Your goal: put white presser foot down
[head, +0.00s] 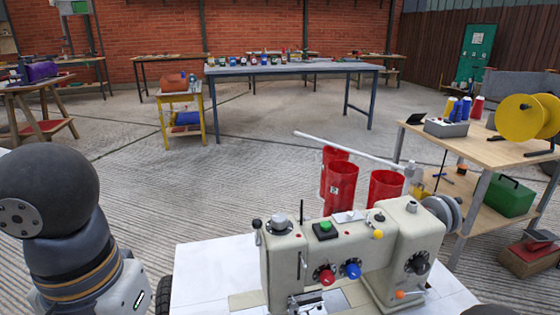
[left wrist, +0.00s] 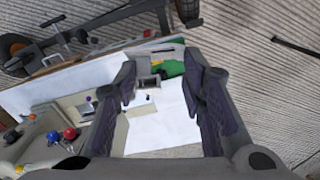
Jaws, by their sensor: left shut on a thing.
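A cream sewing machine (head: 408,240) stands on a white table (head: 205,262) in the head view, with a red knob (head: 324,275) and a blue knob (head: 351,270). Pale metal parts (head: 308,299) show low under its left end; I cannot make out the white presser foot clearly among them. The machine also shows at lower left in the left wrist view (left wrist: 38,150). My left gripper (left wrist: 165,85) is over the white table there, to the right of the machine. My right gripper is out of view.
Red canisters (head: 341,187) stand behind the machine. A wooden bench (head: 480,150) with a yellow reel (head: 518,118) is at right. The floor beyond is mostly clear.

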